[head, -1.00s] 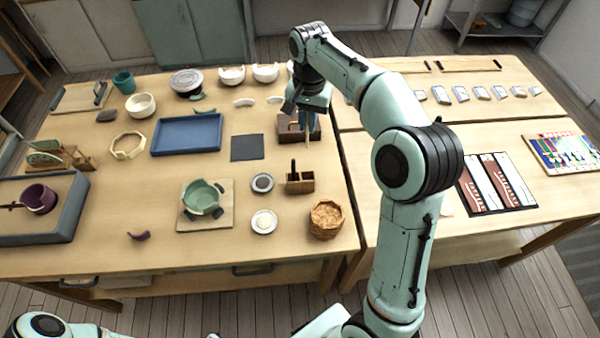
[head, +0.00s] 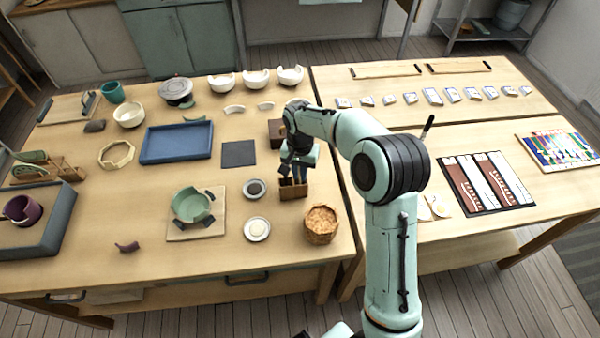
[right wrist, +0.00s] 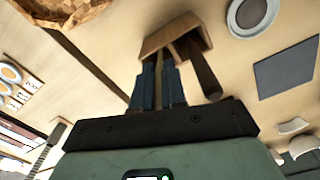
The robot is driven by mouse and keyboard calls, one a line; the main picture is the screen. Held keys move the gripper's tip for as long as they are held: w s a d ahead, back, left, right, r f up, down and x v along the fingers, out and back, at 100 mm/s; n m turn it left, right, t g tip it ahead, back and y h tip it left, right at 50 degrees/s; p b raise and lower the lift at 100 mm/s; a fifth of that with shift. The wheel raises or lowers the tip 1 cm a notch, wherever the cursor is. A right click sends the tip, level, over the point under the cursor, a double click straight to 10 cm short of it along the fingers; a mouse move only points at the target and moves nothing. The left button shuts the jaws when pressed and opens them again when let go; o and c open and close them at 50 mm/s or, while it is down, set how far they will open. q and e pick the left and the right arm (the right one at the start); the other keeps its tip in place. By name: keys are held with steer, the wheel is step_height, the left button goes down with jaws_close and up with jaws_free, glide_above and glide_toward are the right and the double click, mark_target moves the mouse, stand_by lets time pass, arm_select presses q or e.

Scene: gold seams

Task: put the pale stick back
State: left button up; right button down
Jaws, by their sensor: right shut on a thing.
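The pale stick (right wrist: 159,78) is between the two blue fingers of my right gripper (right wrist: 159,86) in the right wrist view. The gripper is shut on it. Its end meets the small wooden holder (right wrist: 167,36); I cannot tell how deep it sits inside. A dark stick (right wrist: 203,72) stands in the holder beside the fingers. In the head view my right gripper (head: 293,174) is right over the holder (head: 292,192), with fingers pointing down, and the pale stick is hard to make out. My left gripper is out of view.
A brown block (head: 276,132) is behind. A dark square mat (head: 238,154) and a blue tray (head: 176,143) lie farther left.

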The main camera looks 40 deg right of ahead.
steer(key=shift+f, duration=0.3)
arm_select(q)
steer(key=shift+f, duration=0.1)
arm_select(e)
steer(key=shift+f, duration=0.1)
steer(key=c, duration=1.5)
jaws_free()
steer(key=shift+o, duration=0.2)
step_height(320, 180, up, 12)
steer(key=shift+f+p, duration=0.25)
steer(key=shift+p, duration=0.4)
steer(key=shift+r, duration=0.4)
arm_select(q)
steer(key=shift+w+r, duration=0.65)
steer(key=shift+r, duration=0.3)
